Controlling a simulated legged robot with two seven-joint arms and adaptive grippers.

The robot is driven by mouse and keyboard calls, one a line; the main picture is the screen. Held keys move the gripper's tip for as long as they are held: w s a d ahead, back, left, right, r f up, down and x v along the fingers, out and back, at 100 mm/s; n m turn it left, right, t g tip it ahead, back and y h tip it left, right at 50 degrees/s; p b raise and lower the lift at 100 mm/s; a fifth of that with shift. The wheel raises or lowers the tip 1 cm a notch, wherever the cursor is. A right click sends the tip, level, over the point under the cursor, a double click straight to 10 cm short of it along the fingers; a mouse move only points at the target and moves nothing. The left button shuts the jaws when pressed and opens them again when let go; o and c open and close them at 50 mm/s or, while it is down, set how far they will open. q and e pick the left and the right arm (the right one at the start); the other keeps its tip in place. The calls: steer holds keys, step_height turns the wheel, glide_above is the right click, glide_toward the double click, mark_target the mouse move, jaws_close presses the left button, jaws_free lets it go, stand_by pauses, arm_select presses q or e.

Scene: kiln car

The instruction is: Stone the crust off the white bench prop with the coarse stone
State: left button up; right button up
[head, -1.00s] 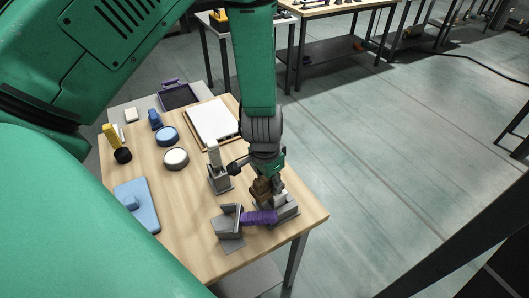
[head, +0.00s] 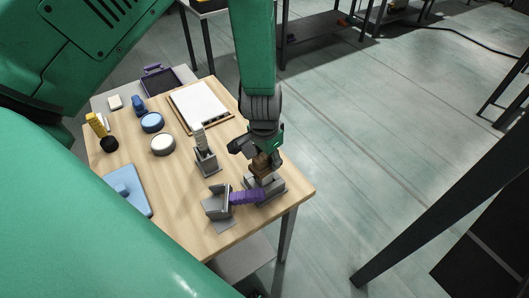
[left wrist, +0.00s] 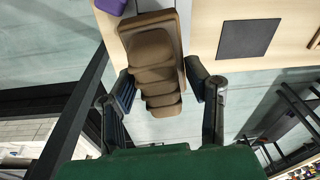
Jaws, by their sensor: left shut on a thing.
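In the left wrist view, the stone (left wrist: 152,55) lies between the two fingers (left wrist: 160,95). Crust on the prop is too small to make out. My right gripper is not in view.
A purple piece (head: 247,197) lies between the stand and a grey cradle (head: 216,203). The bench's front-right edge is close to the gripper.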

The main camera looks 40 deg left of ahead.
arm_select(q)
steer(key=shift+w+d, duration=0.2)
steer(key=shift+w, duration=0.05)
steer(key=shift+w+d+r, duration=0.1)
steer(key=shift+w+d, duration=0.1)
steer(key=shift+w, duration=0.1)
steer(key=shift+w+p, duration=0.3)
steer(key=shift+w+a, duration=0.15)
steer(key=shift+w, duration=0.15)
steer(key=shift+a+f, duration=0.15)
steer(key=shift+f, duration=0.05)
steer(key=shift+d+r, duration=0.1)
steer(key=shift+d, duration=0.6)
steer(key=shift+a+f, duration=0.2)
steer(key=shift+a, duration=0.35)
steer(key=shift+s+d, duration=0.1)
steer(key=shift+s, duration=0.15)
steer(key=shift+d, duration=0.15)
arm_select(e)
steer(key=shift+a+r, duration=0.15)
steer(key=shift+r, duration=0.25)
